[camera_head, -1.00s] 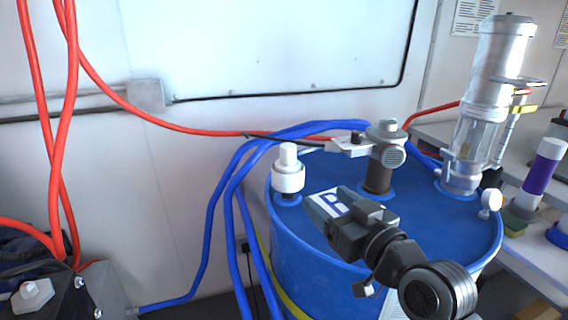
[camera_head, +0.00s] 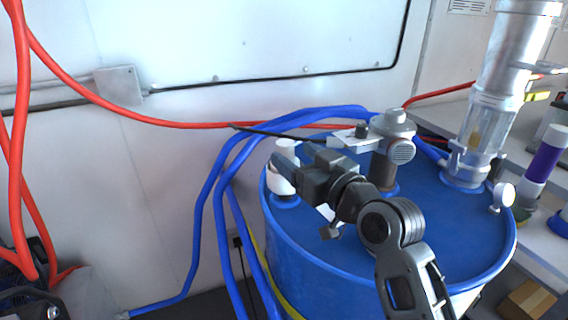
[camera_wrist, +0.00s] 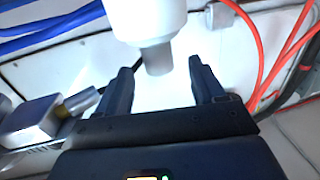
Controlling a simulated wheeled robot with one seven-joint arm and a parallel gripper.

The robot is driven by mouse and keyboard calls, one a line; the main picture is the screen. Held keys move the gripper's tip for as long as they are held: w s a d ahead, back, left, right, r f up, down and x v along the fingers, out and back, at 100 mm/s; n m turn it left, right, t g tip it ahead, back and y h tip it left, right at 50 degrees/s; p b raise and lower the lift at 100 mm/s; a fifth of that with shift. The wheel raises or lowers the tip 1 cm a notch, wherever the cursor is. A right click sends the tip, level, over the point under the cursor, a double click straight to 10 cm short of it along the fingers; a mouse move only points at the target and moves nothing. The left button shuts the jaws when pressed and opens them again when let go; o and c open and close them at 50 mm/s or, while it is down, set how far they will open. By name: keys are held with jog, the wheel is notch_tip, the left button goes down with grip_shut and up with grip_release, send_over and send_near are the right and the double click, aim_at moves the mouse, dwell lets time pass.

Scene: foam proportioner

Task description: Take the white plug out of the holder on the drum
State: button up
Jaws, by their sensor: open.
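The white plug (camera_head: 279,183) stands upright at the left edge of the blue drum (camera_head: 330,262). It has a wide body and a narrower top. The holder (camera_head: 286,202) under it shows only as a small blue part at its base. My gripper (camera_head: 284,166) is in front of the plug and hides part of it. In the wrist view, my gripper (camera_wrist: 160,66) is open, with a finger on either side of the plug's narrow grey-looking end. The white body (camera_wrist: 148,18) lies beyond the fingertips. I see gaps on both sides; contact cannot be made out.
A grey pump fitting (camera_head: 392,150) with a bracket stands mid-drum, right of my gripper. A clear and silver cylinder (camera_head: 490,110) and a small white knob (camera_head: 503,194) are at the drum's right. Blue hoses (camera_head: 222,190) run close behind and left of the plug.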

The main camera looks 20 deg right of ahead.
aim_at(291, 153)
jog(key=w, duration=0.3)
jog(key=w+p, duration=0.1)
jog(key=shift+w+a+f, duration=0.25)
jog(key=shift+w+a, duration=0.1)
jog(key=shift+w, duration=0.05)
jog(key=shift+c, duration=0.2)
